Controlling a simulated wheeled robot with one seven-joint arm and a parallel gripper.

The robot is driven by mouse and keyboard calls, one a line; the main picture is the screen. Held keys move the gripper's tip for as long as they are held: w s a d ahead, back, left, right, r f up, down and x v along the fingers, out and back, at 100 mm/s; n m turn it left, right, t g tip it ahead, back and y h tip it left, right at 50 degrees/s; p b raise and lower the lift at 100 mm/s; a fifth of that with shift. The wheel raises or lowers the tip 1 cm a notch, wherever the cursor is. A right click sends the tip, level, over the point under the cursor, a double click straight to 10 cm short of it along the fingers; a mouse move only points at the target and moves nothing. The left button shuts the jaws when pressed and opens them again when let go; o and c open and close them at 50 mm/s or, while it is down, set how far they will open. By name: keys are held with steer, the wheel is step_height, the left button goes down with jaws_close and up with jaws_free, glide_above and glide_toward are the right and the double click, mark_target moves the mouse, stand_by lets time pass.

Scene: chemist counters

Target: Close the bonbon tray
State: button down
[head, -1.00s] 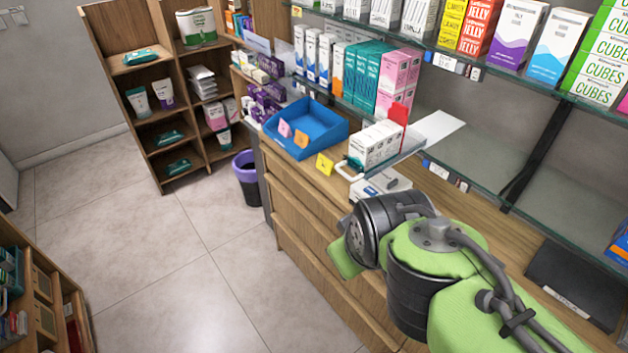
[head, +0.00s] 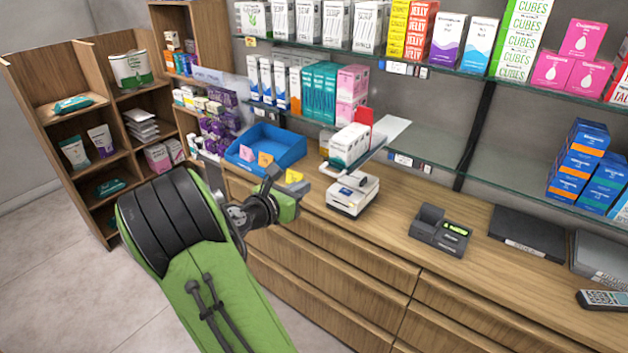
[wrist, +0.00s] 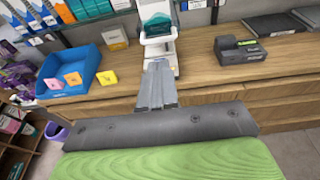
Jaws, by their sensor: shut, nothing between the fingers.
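A shallow tray (head: 386,134) with white boxes (head: 349,145) and a red upright piece juts out past the front edge of the lower glass shelf, above a white counter device (head: 353,194). I take it for the bonbon tray. In the wrist view its looped front handle (wrist: 158,41) and teal contents show straight ahead, beyond my fingertips. My gripper (head: 304,187) is shut and empty, in front of the counter, to the left of and below the tray. In the wrist view the gripper (wrist: 157,68) points at the device and tray, apart from both.
A blue bin (head: 265,147) with coloured price notes stands on the counter left of the tray. A black card terminal (head: 440,231) and dark flat boxes (head: 527,233) lie to the right. Stocked glass shelves (head: 400,158) hang above. The counter between device and terminal is clear.

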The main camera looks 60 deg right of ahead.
steer(key=x, duration=0.9)
steer(key=shift+d, duration=0.2)
steer(key=shift+f, duration=0.1)
